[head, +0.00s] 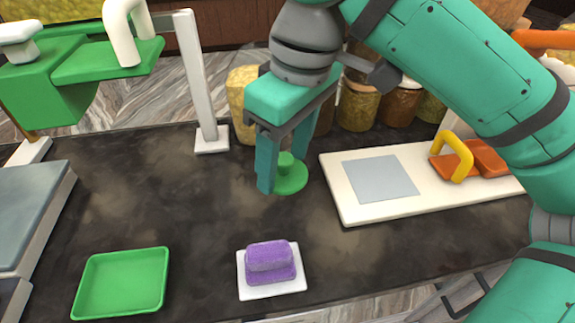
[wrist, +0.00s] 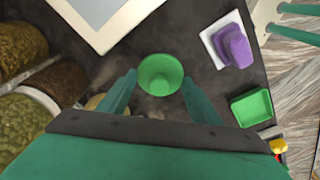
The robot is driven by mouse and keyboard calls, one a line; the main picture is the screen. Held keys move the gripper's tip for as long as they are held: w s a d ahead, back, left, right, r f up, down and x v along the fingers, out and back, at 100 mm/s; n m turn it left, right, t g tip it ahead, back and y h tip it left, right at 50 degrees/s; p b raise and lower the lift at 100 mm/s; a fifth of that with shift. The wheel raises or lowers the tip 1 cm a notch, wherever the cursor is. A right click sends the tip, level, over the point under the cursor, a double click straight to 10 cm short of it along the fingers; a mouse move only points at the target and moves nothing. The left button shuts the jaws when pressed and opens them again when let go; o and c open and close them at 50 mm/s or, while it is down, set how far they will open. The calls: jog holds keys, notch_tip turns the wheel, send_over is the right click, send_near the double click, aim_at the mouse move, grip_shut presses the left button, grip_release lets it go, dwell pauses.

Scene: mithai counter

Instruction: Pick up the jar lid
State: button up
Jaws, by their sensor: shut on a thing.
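The jar lid (head: 293,180) is a round green disc with a knob on top, over the dark counter in the middle of the head view. My gripper (head: 279,163) points down with its two teal fingers on either side of the knob, shut on the lid. In the wrist view the lid (wrist: 160,75) sits between the fingertips (wrist: 160,82), knob toward the camera. I cannot tell whether the lid touches the counter or is slightly above it. The near finger hides part of its left side.
Right of the lid lies a white board (head: 350,211) with a grey sheet and a yellow-handled orange object (head: 487,157). Several filled jars (head: 398,105) stand behind. In front are a purple block (head: 269,257) on a white dish and a green tray (head: 121,309). A white post (head: 202,80) stands left.

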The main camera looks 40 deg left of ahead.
aim_at(276, 189)
jog(key=s+r, duration=0.1)
jog(key=r, duration=0.1)
jog(key=s+d+r, duration=0.1)
jog(key=s+r, duration=0.1)
jog(key=shift+s+d+r, duration=0.1)
jog(key=shift+s+r, duration=0.05)
jog(key=s+d+r, duration=0.3)
jog(key=s+r, duration=0.1)
jog(key=s, duration=0.4)
jog(key=shift+s, duration=0.25)
